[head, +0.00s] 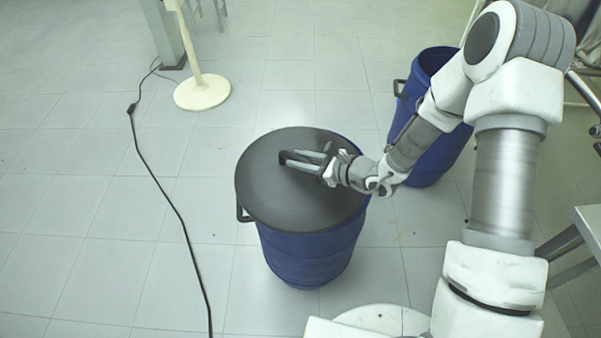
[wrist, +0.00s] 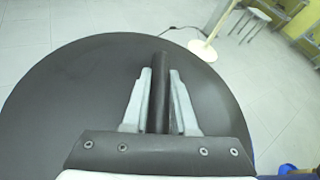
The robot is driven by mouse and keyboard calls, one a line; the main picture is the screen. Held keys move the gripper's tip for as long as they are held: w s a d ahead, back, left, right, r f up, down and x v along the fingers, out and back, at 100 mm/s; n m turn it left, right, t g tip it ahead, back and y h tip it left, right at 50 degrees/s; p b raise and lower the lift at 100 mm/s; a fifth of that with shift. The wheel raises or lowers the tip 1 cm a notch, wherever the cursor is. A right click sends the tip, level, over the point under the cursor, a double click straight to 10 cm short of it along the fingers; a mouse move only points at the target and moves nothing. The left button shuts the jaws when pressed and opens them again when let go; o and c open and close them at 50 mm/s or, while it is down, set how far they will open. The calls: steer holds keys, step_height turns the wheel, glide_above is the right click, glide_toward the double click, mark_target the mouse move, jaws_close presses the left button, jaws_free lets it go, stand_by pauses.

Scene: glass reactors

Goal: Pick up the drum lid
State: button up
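The drum lid (head: 265,195) is a dark grey disc lying flat on top of a blue drum (head: 310,258). In the wrist view the lid (wrist: 55,95) fills most of the picture. A dark raised bar, the lid's handle (wrist: 161,85), stands out from its top. My gripper (head: 288,160) is low over the lid's middle, reaching in from the right. Its two light grey fingers (wrist: 160,75) lie on either side of the handle, very close to it. Whether both fingers press on it cannot be told. The handle's near end is hidden by my gripper's body.
A second blue drum (head: 437,62), open at the top, stands behind my arm at the right. A cream post with a round base (head: 202,92) stands at the back left. A black cable (head: 165,190) runs along the floor at left. A table edge (head: 588,222) shows at the right.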

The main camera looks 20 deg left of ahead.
jaws_close()
steer(key=shift+r, duration=0.15)
stand_by(1.0)
